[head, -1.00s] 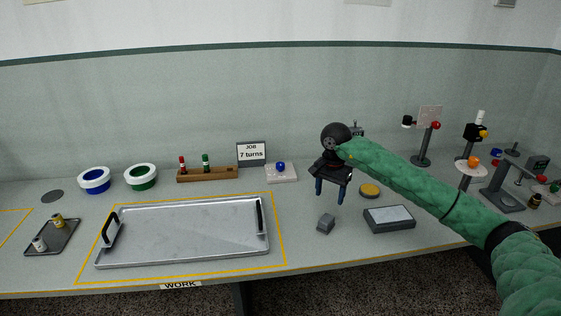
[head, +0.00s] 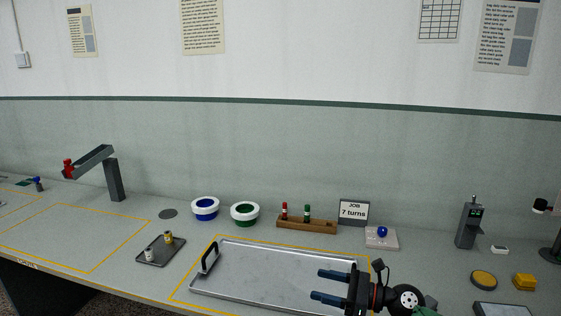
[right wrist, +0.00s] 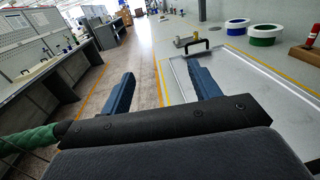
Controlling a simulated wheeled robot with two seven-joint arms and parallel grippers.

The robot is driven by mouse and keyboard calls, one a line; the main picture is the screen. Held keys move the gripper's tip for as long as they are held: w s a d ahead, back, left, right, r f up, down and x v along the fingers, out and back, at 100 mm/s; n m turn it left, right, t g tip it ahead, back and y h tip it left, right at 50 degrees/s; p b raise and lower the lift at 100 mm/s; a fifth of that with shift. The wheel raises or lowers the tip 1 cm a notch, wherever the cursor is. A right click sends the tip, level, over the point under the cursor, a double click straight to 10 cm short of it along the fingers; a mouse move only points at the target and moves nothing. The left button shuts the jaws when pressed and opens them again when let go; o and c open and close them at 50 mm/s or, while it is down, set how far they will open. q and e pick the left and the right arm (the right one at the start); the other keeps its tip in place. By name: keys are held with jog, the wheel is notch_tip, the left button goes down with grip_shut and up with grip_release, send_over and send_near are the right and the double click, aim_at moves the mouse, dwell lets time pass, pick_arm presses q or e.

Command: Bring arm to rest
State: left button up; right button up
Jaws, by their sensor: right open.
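My right gripper (head: 322,285) is open with two blue fingers and nothing between them. In the head view it is at the lower right, in front of the right part of the silver tray (head: 232,250) and hiding that end. Its fingers point left in the head view. In the right wrist view the two open fingers (right wrist: 160,95) show with floor and the table's edge between and beyond them. My left gripper is not in view.
A small dark tray (head: 161,251) lies left. A yellow disc (head: 484,279) lies right.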

jog(key=s+d+f+n+t+h, duration=0.5)
jog(key=n+h, duration=0.4)
jog(key=n, duration=0.8)
jog(key=s+d+f+n+t+h, duration=0.2)
jog(key=d+f+n+t+h, duration=0.55)
jog(key=n, duration=0.95)
jog(key=s+a+f+m+g, duration=0.1)
jog(key=s+f+m+g, duration=0.6)
jog(key=s, duration=0.5)
jog(key=s+a+f+m+g, duration=0.1)
jog(key=s+f+m+g, duration=0.2)
jog(key=s+f+g, duration=0.7)
jog(key=s+a+f, duration=0.2)
jog(key=a+f, duration=0.1)
jog(key=f, duration=0.3)
jog(key=s+a+f, duration=0.3)
jog(key=f, duration=0.4)
